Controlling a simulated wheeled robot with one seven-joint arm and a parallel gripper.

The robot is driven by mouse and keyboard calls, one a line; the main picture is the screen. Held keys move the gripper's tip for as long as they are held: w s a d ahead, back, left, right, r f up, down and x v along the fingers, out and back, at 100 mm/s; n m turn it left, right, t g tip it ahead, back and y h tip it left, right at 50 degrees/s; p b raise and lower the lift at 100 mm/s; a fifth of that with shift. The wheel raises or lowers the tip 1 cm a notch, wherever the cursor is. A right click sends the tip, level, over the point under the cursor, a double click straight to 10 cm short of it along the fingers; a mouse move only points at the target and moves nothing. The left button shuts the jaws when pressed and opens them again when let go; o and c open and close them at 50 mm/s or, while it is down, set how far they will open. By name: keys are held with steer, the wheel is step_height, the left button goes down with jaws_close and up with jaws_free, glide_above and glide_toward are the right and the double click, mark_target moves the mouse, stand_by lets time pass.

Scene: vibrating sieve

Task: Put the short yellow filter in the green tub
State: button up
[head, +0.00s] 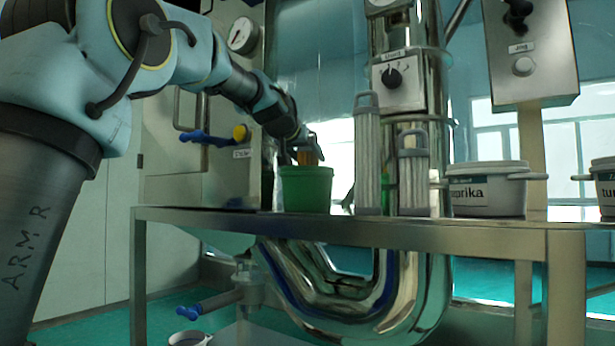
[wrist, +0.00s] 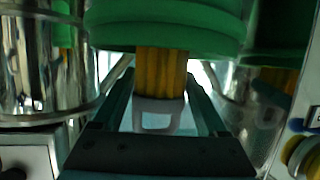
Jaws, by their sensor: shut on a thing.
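The short yellow filter (wrist: 162,72) has a pale grey handle (wrist: 158,114) and sits between the fingers of my gripper (wrist: 160,84), which is shut on it. The green tub (head: 305,190) stands upright on the metal shelf in the head view. It also shows at the top of the wrist view (wrist: 165,30), where its rim covers the filter's far end. In the head view a small part of the filter (head: 309,158) shows just above the tub's rim, below my gripper (head: 304,146). I cannot tell how much of the filter is inside the tub.
Two tall pale filters with grey handles (head: 367,165) (head: 413,180) stand on the shelf (head: 350,230) right of the tub. Two white labelled tubs (head: 487,197) (head: 606,200) are farther right. Steel pipework and a control box (head: 398,80) rise behind.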

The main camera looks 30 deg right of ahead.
mark_target(304, 163)
steer(key=shift+f+b, duration=0.5)
steer(key=shift+f, duration=1.15)
steer(key=shift+f, duration=0.15)
steer(key=o, duration=1.4)
steer(key=shift+r, duration=0.25)
steer(key=v, duration=1.2)
steer(key=shift+s, duration=0.1)
